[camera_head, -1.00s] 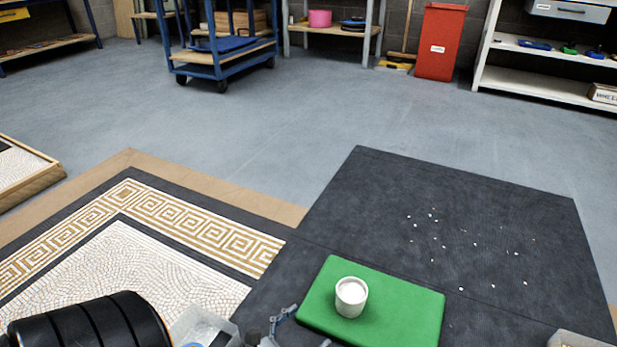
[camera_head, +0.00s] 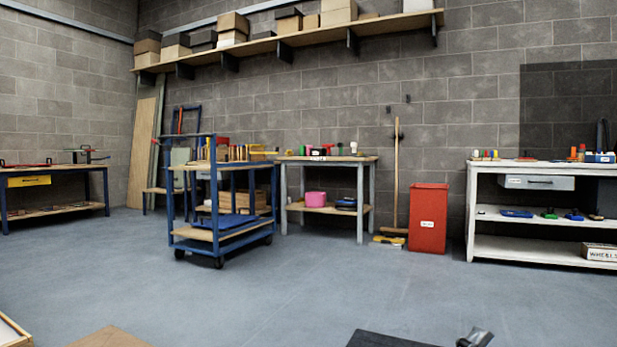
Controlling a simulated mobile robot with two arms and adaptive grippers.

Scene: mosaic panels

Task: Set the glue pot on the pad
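The glue pot and the green pad are outside the present head view. Only a far corner of the dark mat (camera_head: 385,340) shows at the bottom edge. A small dark and grey metal part, apparently the tip of my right gripper (camera_head: 475,338), rises into view at the bottom, right of centre. Too little of it shows to tell whether it is open or holds anything. My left gripper is out of view.
Open grey floor (camera_head: 290,290) fills the middle. A blue trolley (camera_head: 218,235), a small workbench (camera_head: 327,159), a red bin (camera_head: 428,218) and a white bench (camera_head: 540,168) stand toward the back wall. Tan board (camera_head: 110,338) shows at lower left.

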